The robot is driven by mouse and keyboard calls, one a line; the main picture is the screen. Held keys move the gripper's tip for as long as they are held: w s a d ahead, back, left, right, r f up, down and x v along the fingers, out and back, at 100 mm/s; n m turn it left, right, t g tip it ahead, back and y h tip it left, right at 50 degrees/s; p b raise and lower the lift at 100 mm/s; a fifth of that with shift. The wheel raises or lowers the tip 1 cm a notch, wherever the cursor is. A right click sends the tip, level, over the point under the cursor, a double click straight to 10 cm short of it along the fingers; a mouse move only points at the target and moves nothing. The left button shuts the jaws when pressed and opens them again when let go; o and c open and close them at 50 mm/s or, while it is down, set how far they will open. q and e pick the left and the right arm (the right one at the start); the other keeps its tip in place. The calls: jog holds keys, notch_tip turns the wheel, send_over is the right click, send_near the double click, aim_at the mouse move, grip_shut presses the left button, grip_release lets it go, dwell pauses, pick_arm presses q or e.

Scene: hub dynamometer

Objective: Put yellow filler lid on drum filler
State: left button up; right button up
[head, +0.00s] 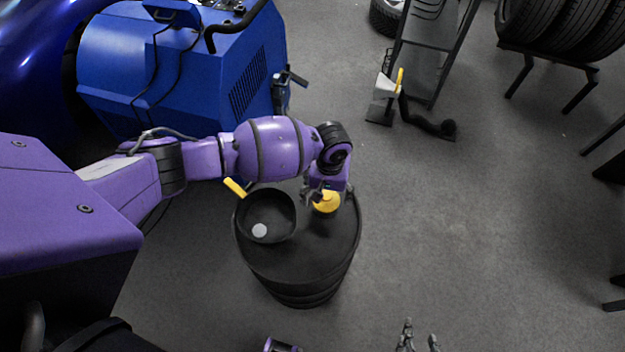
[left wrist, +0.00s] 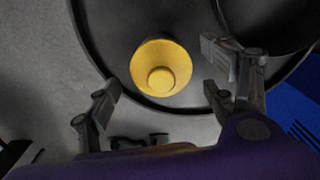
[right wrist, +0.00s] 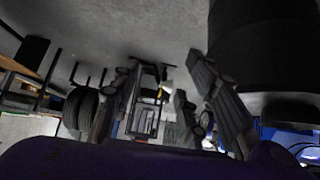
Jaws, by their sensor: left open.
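The yellow filler lid (head: 326,203), round with a raised knob, is over the top of the black drum (head: 300,268), near its rim. In the left wrist view the lid (left wrist: 160,68) sits just beyond my left gripper (left wrist: 165,90), which is open with its fingers apart on either side. The lid looks untouched. I cannot tell whether it rests on a filler opening, as its underside is hidden. In the head view my left gripper (head: 326,192) is partly hidden by its own arm. My right gripper (head: 420,338) is open and empty, low in the head view.
A dark round pan (head: 268,225) with a pale disc inside and a yellow bar at its edge occupies the drum top's left side. A blue machine (head: 180,70) stands behind. A rack (head: 425,60) and tyres (head: 560,25) are farther right. The floor right of the drum is clear.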

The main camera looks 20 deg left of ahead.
aim_at(328, 195)
pick_arm(q)
notch_tip(328, 195, up, 12)
jog(key=p, duration=0.2)
jog(key=s+d+f+m+t+h, duration=0.1)
jog(key=s+d+f+t+h, duration=0.3)
jog(key=s+d+f, duration=0.55)
jog(key=s+a+f+t, duration=0.1)
jog(key=s+a, duration=0.2)
jog(key=s+a+f+t, duration=0.1)
jog(key=s+a, duration=0.2)
jog(key=s+a+f+t, duration=0.1)
jog(key=s+a, duration=0.2)
jog(key=shift+s+a, duration=0.2)
jog(key=shift+s, duration=0.05)
jog(key=s+a+r+m+t+y, duration=0.1)
jog(key=s+a+y, duration=0.2)
jog(key=s+a, duration=0.6)
jog(key=shift+a+y, duration=0.4)
jog(key=shift+a, duration=0.3)
pick_arm(e)
jog(key=shift+w+a+r, duration=0.1)
jog(key=shift+r, duration=0.35)
jog(key=shift+w+a+r, duration=0.1)
jog(key=shift+r, duration=0.35)
